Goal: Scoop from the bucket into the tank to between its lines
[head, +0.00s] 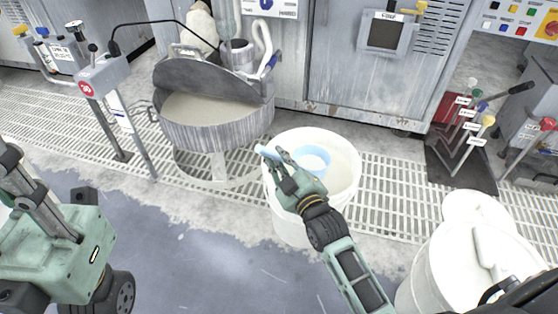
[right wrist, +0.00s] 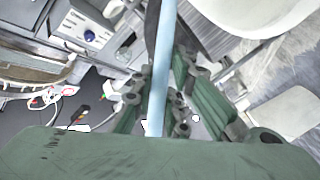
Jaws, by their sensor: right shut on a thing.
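The white bucket (head: 290,222) stands on the floor grating at the centre of the head view, with pale contents inside. My right gripper (head: 279,168) is at its left rim, shut on the light-blue handle of the scoop. The scoop's round cup (head: 313,157) is inside the bucket opening; I cannot tell how full it is. In the right wrist view the scoop handle (right wrist: 160,75) runs between the fingers. The round grey metal tank (head: 222,133) stands to the left with greyish liquid inside and a dark half lid at its back. Its lines cannot be made out. My left gripper is out of view.
A second white bucket (head: 425,275) stands at the lower right with a pale tool on top. A post with a red-button control box (head: 103,76) stands left of the tank. Grey cabinets (head: 340,60) line the back. A lever stand (head: 462,150) is at the right.

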